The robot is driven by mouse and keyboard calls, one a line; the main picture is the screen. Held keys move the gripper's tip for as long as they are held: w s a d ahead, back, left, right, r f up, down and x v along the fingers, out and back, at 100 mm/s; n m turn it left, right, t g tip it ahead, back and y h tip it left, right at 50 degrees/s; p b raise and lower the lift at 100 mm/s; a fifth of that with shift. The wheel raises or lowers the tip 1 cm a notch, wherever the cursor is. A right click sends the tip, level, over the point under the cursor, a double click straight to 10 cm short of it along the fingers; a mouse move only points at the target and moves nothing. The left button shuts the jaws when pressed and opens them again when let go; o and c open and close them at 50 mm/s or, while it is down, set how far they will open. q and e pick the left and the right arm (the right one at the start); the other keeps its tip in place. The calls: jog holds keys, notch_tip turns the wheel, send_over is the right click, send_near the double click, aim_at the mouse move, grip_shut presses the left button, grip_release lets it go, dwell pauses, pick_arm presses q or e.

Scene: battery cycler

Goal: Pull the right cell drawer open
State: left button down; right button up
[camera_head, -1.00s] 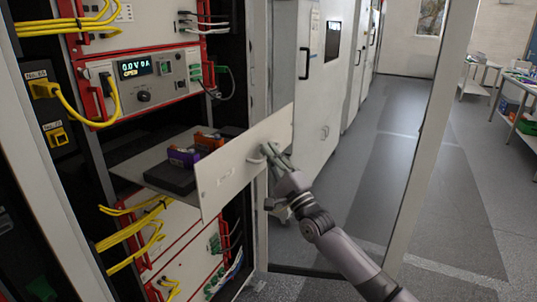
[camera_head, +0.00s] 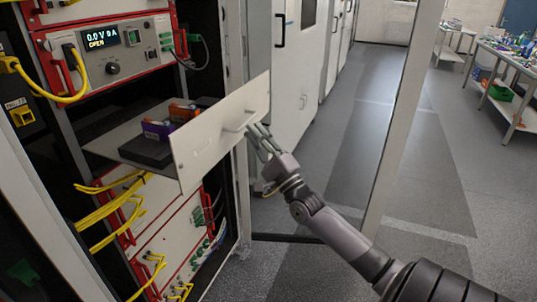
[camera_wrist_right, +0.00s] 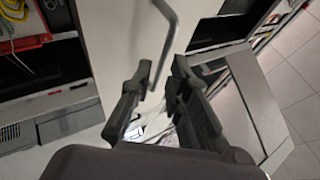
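The cell drawer is pulled out of the rack, with its white front panel (camera_head: 205,140) standing clear of the cabinet. A pale bar handle (camera_head: 238,122) is on the panel's right part. My right gripper (camera_head: 260,140) is just right of the handle and apart from it. In the right wrist view, my right gripper's fingers (camera_wrist_right: 158,88) are spread and empty, with the handle (camera_wrist_right: 172,28) beyond the tips. On the drawer's tray (camera_head: 108,142) are a black block (camera_head: 146,152), a purple holder (camera_head: 158,130) and an orange holder (camera_head: 182,112). My left gripper is not in view.
A red-framed power unit (camera_head: 112,55) sits above the drawer, and yellow cables (camera_head: 105,212) hang below it. Open grey floor (camera_head: 350,130) lies beyond, with workbenches (camera_head: 510,68) at far right.

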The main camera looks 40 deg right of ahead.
jog(key=v, duration=0.7)
jog(key=shift+s, duration=0.25)
jog(key=shift+f, duration=0.2)
